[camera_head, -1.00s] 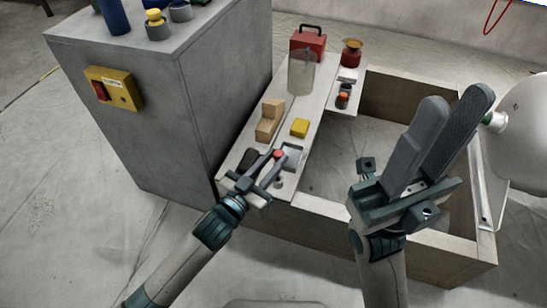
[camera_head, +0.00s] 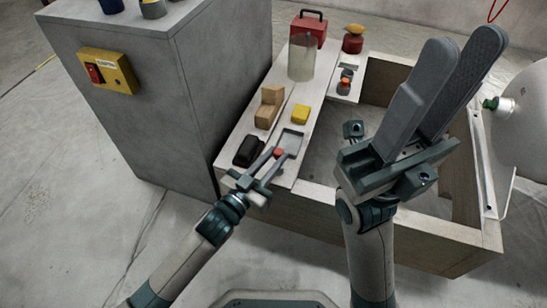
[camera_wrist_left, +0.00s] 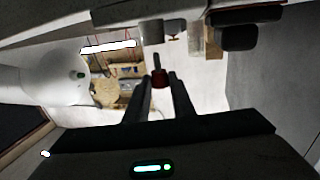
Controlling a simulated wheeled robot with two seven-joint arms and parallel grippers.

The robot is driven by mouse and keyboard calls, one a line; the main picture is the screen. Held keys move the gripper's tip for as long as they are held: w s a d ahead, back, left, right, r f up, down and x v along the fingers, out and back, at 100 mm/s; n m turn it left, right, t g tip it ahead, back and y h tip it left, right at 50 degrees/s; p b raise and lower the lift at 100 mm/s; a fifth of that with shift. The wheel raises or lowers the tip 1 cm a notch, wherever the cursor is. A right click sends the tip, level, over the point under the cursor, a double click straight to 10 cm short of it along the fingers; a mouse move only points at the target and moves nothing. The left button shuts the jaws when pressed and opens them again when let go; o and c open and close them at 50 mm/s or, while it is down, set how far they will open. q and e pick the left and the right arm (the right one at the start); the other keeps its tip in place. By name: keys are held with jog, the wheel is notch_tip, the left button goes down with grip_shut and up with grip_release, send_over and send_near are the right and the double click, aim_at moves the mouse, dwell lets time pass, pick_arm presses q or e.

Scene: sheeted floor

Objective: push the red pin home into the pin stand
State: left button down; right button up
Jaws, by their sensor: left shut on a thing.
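The red pin (camera_head: 279,152) shows as a small red tip between the fingers of my left gripper (camera_head: 275,157), at the near end of the narrow bench top. In the left wrist view the red pin (camera_wrist_left: 159,79) sits between the two fingertips, with a dark part extending beyond it. My left gripper is shut on it. I cannot clearly make out the pin stand; the arm and fingers cover part of the near bench end. My right gripper (camera_head: 462,45) is raised at the right, fingers parted and empty.
A grey tray (camera_head: 291,141), yellow block (camera_head: 300,114), wooden step block (camera_head: 268,107) and black object (camera_head: 249,151) lie around the left gripper. A clear cylinder (camera_head: 301,60) and red box (camera_head: 308,29) stand farther back. A grey cabinet (camera_head: 140,130) borders the left.

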pick_arm(q)
jog(key=shift+f, duration=0.15)
dwell(0.3)
jog(key=shift+f, duration=0.25)
jog(key=shift+p, duration=0.5)
dwell(0.4)
dwell(0.4)
jog(key=shift+f+b, duration=0.35)
jog(key=shift+f, duration=0.5)
jog(key=shift+f, duration=0.65)
jog(key=c, duration=1.4)
grip_release()
jog(key=shift+c, duration=0.2)
